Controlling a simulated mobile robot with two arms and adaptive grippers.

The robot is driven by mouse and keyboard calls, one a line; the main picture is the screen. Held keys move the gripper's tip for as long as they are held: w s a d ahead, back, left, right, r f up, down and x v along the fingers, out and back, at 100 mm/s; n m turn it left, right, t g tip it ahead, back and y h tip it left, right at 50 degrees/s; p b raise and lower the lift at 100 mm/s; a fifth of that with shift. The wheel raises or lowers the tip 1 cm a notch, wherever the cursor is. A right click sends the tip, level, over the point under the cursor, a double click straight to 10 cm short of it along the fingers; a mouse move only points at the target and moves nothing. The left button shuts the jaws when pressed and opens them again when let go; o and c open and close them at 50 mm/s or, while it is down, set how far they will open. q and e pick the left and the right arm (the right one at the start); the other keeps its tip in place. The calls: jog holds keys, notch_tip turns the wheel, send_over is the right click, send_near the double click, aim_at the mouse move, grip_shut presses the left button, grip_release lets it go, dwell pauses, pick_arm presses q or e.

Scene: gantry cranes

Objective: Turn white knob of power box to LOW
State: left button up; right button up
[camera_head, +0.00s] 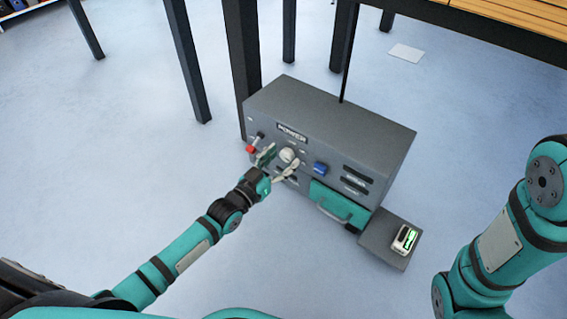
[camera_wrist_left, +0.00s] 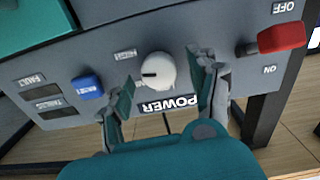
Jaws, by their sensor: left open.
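The grey power box (camera_head: 330,115) stands on the floor below a dark table frame. Its white knob (camera_head: 288,155) is on the front panel, under the POWER label (camera_head: 292,133). The left wrist view shows the panel upside down. There the knob (camera_wrist_left: 160,70) has a dark pointer mark toward the picture's left; the small labels beside it are too small to read surely. My left gripper (camera_head: 279,164) is open at the panel, its two fingers on either side of the knob, also in the left wrist view (camera_wrist_left: 164,80). Contact cannot be told. My right gripper is out of view.
A red switch (camera_wrist_left: 282,37) with ON and OFF labels is beside the knob; a blue button (camera_wrist_left: 87,87) is on its other side. A teal drawer (camera_head: 330,203) is below. A small device (camera_head: 404,238) lies on a grey plate (camera_head: 375,240). Table legs stand behind.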

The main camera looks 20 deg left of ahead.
pick_arm(q)
jog(key=shift+w+d, duration=0.25)
jog(key=shift+w, duration=0.25)
jog(key=c, duration=1.1)
jog(key=shift+c, duration=0.2)
